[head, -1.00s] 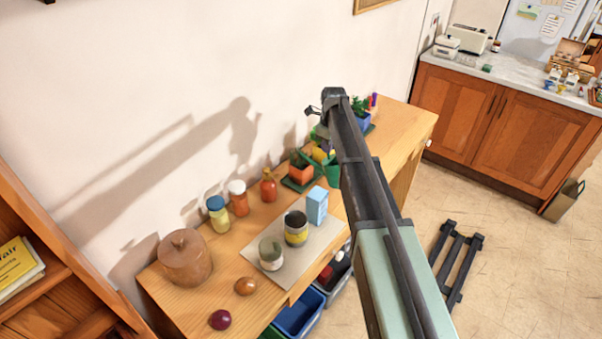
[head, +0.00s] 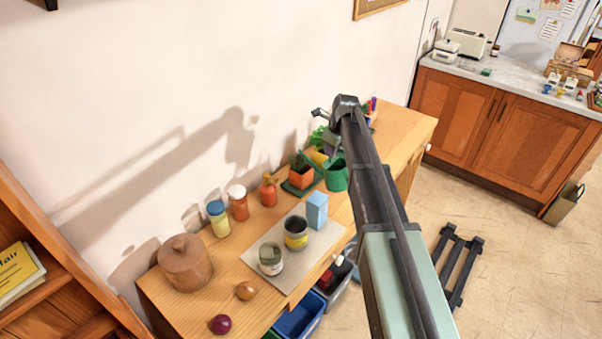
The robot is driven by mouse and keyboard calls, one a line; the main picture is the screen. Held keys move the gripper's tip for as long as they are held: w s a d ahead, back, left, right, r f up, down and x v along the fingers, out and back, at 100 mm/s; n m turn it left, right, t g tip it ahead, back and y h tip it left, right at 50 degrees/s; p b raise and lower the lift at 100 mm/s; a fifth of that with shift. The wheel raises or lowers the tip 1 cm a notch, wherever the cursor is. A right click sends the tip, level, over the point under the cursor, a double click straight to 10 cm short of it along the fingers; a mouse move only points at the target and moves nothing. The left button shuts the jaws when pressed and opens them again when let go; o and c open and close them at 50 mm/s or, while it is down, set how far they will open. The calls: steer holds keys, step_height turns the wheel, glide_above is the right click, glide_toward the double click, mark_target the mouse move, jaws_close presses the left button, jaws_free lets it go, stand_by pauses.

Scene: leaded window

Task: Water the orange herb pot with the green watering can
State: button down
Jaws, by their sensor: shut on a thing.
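The orange herb pot (head: 301,178) stands on a green tray on the wooden table, near the wall, with a small green plant in it. The green watering can (head: 337,178) is just right of the orange pot, close to it. My gripper (head: 331,146) is partly hidden behind my arm, above the can. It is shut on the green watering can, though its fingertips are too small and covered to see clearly. I cannot tell whether the can touches the table, and its spout is not clear.
A red bottle (head: 268,188), an orange-red jar (head: 238,203) and a yellow jar with a blue lid (head: 218,218) stand left of the pot. A grey mat (head: 262,243) bears two cans and a light-blue carton (head: 317,210).

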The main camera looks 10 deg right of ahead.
step_height(320, 180, up, 3)
steer(key=shift+r+p, duration=0.15)
steer(key=shift+p, duration=1)
steer(key=f+b, duration=0.1)
steer(key=f+t+y+b, duration=0.1)
steer(key=b, duration=0.1)
steer(key=shift+s+d+f, duration=0.2)
steer(key=shift+s+f, duration=0.15)
steer(key=shift+f, duration=0.05)
steer(key=shift+d+f+t+y+b, duration=0.1)
steer(key=shift+f+t+y+b, duration=0.2)
steer(key=shift+b, duration=0.35)
steer(key=shift+r, duration=0.2)
